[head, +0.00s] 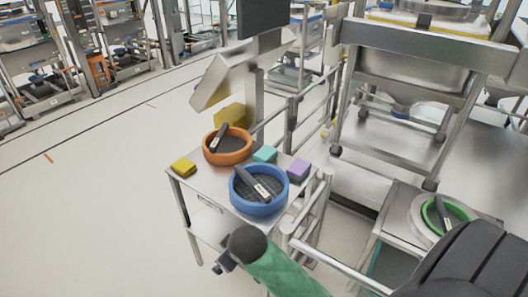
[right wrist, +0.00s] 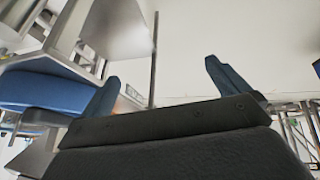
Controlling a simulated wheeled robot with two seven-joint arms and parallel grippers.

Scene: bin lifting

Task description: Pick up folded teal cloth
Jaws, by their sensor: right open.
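The folded teal cloth (head: 265,154) lies flat on the metal table, between the orange bin (head: 227,158) and the blue bin (head: 259,207). My right gripper (head: 221,265) is at the end of the green arm, low in front of the table and below the blue bin. It is well apart from the teal cloth. In the right wrist view the right gripper (right wrist: 161,75) has its two dark fingers spread, with nothing between them. A blue round shape (right wrist: 45,90), probably the blue bin, shows at the left there. My left gripper is not in view.
A folded yellow cloth (head: 184,167) lies at the table's left corner, and a purple cloth (head: 299,170) near its right edge. Both bins hold a dark labelled object. Metal rails (head: 300,125) stand behind and right of the table. The floor (head: 90,210) at left is clear.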

